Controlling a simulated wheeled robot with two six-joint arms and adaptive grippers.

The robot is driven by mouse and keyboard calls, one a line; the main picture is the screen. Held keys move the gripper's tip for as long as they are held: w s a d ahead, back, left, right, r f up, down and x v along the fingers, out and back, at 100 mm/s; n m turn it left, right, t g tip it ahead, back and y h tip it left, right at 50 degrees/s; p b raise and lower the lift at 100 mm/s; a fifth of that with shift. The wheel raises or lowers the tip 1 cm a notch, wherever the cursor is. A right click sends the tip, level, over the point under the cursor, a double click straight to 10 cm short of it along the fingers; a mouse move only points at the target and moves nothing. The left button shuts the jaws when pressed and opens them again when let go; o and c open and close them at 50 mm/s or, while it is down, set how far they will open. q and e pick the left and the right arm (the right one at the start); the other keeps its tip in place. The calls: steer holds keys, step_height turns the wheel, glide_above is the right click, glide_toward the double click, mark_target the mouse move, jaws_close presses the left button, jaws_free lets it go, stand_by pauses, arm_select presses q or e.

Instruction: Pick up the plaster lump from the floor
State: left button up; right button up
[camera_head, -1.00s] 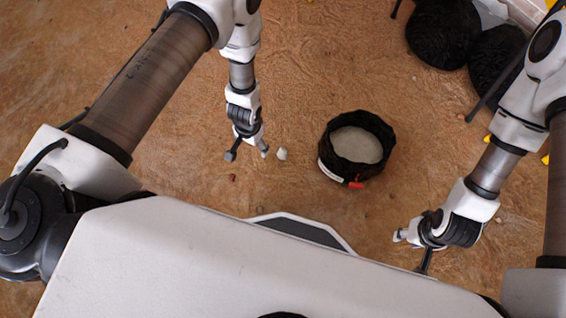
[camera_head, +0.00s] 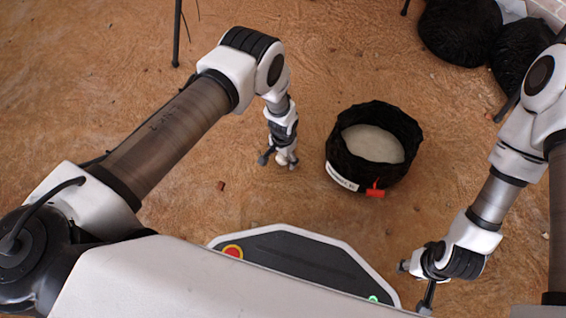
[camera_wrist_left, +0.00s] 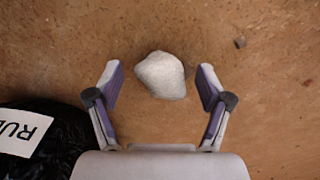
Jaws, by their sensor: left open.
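The plaster lump (camera_wrist_left: 160,76) is a small, rounded off-white piece on the brown floor. In the left wrist view it lies between the spread fingertips of my left gripper (camera_wrist_left: 160,78), with a gap on each side. In the head view my left gripper (camera_head: 278,162) points down at the floor, left of the black bucket, and hides most or all of the lump. My left gripper is open and empty; I cannot tell its exact height above the floor. My right gripper (camera_head: 414,287) is at the lower right, fingers spread and empty, away from the lump.
A black fabric bucket (camera_head: 340,165) with pale contents and a red tag stands just right of my left gripper. Its label shows at the left wrist view's edge (camera_wrist_left: 22,130). Black bags (camera_head: 458,38) lie at top right. A small reddish crumb (camera_head: 221,186) lies left on open floor.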

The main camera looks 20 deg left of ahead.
arm_select(q)
steer(key=shift+r, duration=0.15)
steer(key=c, duration=1.3)
